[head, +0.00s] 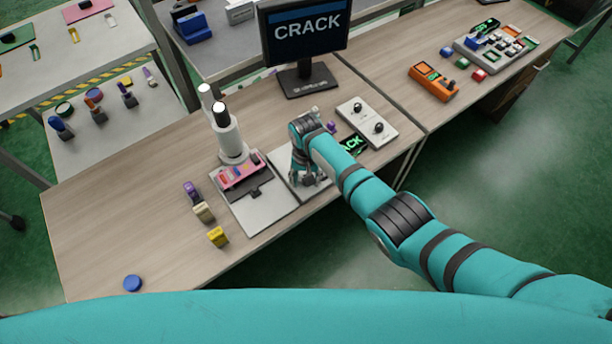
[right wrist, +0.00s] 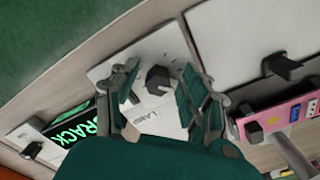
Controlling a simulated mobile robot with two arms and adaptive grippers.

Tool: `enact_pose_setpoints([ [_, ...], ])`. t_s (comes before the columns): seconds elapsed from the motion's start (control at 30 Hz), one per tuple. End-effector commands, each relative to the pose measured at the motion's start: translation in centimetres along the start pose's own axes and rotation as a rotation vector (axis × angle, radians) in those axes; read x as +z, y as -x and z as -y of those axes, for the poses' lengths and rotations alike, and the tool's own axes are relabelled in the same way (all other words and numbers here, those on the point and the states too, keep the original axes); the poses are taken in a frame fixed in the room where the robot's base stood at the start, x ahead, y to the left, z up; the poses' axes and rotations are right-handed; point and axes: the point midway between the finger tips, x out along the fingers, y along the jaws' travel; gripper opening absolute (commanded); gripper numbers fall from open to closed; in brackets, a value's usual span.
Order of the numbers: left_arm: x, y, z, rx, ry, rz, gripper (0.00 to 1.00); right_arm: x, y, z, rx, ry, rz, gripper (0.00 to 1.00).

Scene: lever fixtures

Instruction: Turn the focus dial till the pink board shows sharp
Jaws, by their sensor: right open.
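The pink board (head: 240,172) lies on the light stage plate under the white microscope column (head: 228,135). It also shows at the right of the right wrist view (right wrist: 285,115). My right gripper (head: 308,178) is open over a pale panel to the right of the board. In the right wrist view, a black dial (right wrist: 158,80) on that panel sits between the spread fingers; contact cannot be told. Lettering beside it looks like "LAMP". I cannot read a focus label on any dial. The monitor (head: 306,35) shows "CRACK" in fairly clear letters. My left gripper is not in view.
A white panel with two black knobs (head: 367,122) stands beyond my right arm. A small display with green letters (head: 352,145) is partly covered by the arm. Small purple, beige and yellow blocks (head: 217,237) and a blue disc (head: 132,283) lie at the left.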

Motion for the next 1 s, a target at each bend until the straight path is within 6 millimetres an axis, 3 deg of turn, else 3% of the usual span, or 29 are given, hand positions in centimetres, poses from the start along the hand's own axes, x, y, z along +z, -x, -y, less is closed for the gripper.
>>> enact_pose_setpoints([
  [0.27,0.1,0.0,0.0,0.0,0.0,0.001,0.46,-0.1,2.1,0.0,-0.003,0.0,-0.002,0.46],
  [0.7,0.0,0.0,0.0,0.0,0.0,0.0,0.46,-0.1,10.6,0.1,-0.002,0.0,-0.003,0.46],
  [1.0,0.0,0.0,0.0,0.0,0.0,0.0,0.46,0.0,12.0,0.0,0.0,0.0,0.0,0.46],
])
